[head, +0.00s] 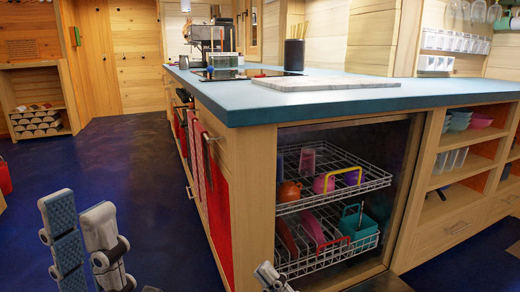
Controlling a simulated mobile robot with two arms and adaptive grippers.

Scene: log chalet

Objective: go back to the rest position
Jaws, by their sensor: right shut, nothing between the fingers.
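My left gripper (79,212) is at the lower left, with its fingers pointing up. Its two grey fingers stand apart with nothing between them, over the dark blue floor (130,160). My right gripper (267,271) shows only at the bottom edge, in front of the lower left corner of the dishwasher opening. It is shut and holds nothing that I can see. Most of it is cut off by the frame. Neither gripper appears to hold any object.
An open dishwasher (345,262) with two white racks of colourful dishes is built into the island under a blue countertop (300,104). Open shelves (455,172) stand to its right. A log niche (36,122) is at the far left. The floor left of the island is clear.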

